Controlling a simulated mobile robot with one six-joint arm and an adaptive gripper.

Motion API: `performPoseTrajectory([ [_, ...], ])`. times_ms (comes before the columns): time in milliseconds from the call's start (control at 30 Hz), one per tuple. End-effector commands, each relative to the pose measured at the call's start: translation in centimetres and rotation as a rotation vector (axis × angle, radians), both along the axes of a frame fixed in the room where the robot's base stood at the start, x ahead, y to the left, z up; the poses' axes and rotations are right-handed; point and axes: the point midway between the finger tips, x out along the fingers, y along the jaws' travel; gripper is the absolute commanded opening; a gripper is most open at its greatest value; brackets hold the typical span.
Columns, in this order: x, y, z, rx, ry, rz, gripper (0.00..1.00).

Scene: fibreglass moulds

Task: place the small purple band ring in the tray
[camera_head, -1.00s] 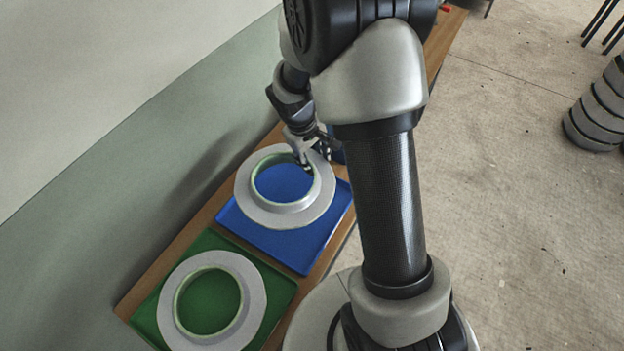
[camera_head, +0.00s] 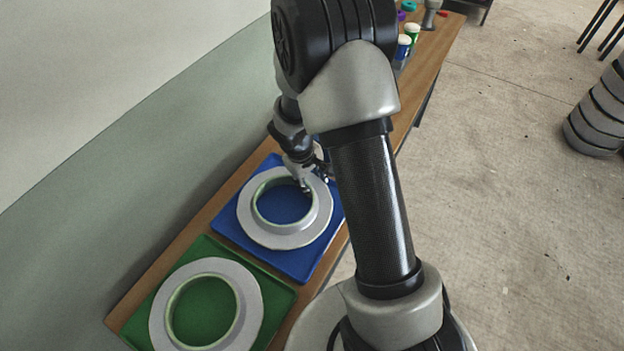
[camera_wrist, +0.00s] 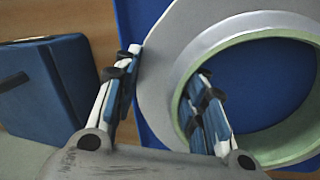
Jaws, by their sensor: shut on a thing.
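A small purple item (camera_head: 401,15), perhaps the purple band ring, lies at the table's far end in the head view, partly hidden by my arm. My gripper (camera_head: 306,188) is shut on a large grey flanged ring (camera_head: 252,227) with a pale green inner wall. In the wrist view my gripper (camera_wrist: 165,68) has one finger beyond the flange's outer edge and one inside the opening of the grey flanged ring (camera_wrist: 168,85). This ring is over the blue tray (camera_head: 318,256); whether it touches the tray is unclear.
A similar grey ring (camera_head: 163,318) lies on a green tray (camera_head: 277,302) in front. A blue box (camera_wrist: 50,95) stands left in the wrist view. Blue and green white-capped bottles (camera_head: 403,47) (camera_head: 412,35) stand farther along the wooden table (camera_head: 432,68). A wall borders its left side.

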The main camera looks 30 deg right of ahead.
Motion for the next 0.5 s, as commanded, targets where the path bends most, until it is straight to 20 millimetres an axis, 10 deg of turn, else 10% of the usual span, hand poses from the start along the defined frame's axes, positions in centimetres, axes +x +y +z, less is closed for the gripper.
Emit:
performPoseTrajectory([
  [33, 0.02, 0.0, -0.29, 0.0, -0.001, 0.0, 0.02],
  [67, -0.02, 0.0, -0.33, 0.0, 0.001, 0.0, 0.39],
  [500, -0.03, 0.0, -0.2, 0.0, 0.001, 0.0, 0.58],
])
